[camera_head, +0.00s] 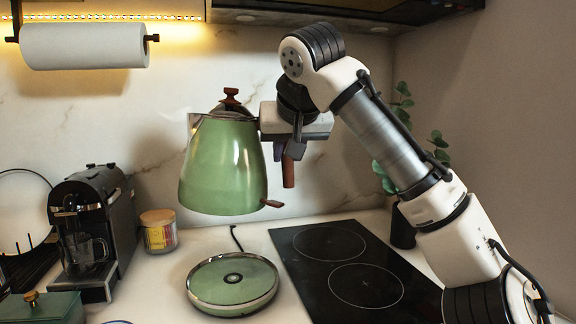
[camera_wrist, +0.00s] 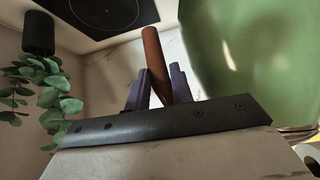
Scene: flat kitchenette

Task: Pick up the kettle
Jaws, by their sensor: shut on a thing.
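The green kettle (camera_head: 225,165) hangs in the air above and apart from its round green base (camera_head: 233,283), tilted a little. It has a brown lid knob and a brown handle (camera_head: 288,172). My gripper (camera_head: 292,150) is at the kettle's right side, with its fingers on the handle. In the wrist view, the two fingers of my gripper (camera_wrist: 159,88) are shut around the brown handle (camera_wrist: 155,55). The green kettle body (camera_wrist: 255,55) fills the right of that view. Part of the handle is hidden by the fingers.
A black cooktop (camera_head: 345,270) lies right of the base. A coffee machine (camera_head: 95,230) and a candle jar (camera_head: 158,231) stand at left. A paper towel roll (camera_head: 84,46) hangs above. A plant (camera_head: 402,140) in a dark pot is behind my arm.

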